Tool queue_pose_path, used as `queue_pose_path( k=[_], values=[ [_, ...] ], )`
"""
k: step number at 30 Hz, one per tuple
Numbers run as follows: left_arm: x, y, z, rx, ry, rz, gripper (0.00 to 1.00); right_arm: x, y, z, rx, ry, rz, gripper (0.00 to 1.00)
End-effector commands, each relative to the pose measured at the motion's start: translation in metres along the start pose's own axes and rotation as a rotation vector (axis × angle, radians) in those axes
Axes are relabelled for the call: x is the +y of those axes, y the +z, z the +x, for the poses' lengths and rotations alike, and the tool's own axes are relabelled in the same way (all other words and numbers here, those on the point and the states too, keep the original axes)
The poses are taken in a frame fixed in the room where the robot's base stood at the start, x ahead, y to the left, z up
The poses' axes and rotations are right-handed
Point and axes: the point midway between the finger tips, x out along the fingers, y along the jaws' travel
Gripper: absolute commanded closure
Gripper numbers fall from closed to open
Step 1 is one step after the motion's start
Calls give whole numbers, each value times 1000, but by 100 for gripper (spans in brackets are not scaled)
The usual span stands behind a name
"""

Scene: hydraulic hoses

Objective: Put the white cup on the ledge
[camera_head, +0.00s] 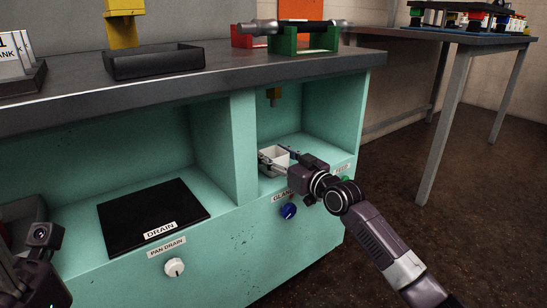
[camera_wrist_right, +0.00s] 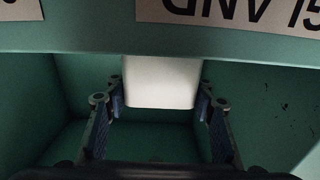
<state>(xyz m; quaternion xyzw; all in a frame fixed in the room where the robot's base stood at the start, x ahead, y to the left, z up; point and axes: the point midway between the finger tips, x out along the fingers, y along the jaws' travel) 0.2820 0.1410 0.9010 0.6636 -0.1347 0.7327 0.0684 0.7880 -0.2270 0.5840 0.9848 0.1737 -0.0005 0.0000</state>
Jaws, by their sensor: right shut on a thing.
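The white cup (camera_head: 279,154) is at the open right compartment of the teal cabinet, near its front edge. My right gripper (camera_head: 274,161) is shut on the cup. In the right wrist view, the cup (camera_wrist_right: 160,82) sits between the two blue-padded fingers (camera_wrist_right: 161,115). The compartment's floor forms a ledge (camera_head: 318,150) above the labelled front panel. I cannot tell whether the cup touches it. Part of my left arm's end (camera_head: 42,240) shows at the lower left; its fingers cannot be made out.
A blue knob (camera_head: 288,211) is below the right compartment, near my right gripper. A divider (camera_head: 243,150) separates it from the left compartment, which holds a black drain pan (camera_head: 150,213). A black tray (camera_head: 155,62) and green stand (camera_head: 305,42) are on the grey worktop (camera_head: 225,70) above.

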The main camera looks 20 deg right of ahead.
Motion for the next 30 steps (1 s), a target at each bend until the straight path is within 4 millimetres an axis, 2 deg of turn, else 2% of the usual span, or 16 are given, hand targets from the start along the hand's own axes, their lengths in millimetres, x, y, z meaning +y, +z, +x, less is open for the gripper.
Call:
queue_pose_path(
  k=[7,8,12,23,26,30],
  values=[
    [0,-1,0,3,2,0,60,0,4,0,0,0,0,74],
    [0,-1,1,4,2,1,60,0,3,0,1,0,0,47],
    [0,-1,1,4,2,0,60,0,2,0,0,0,0,33],
    [0,-1,4,8,2,0,60,0,-2,-2,0,0,0,33],
    [-1,-2,7,9,-2,-1,60,1,-2,-12,-1,2,0,33],
    [-4,9,-5,-53,-19,-6,60,0,-4,-35,-2,0,-2,33]
  ],
)
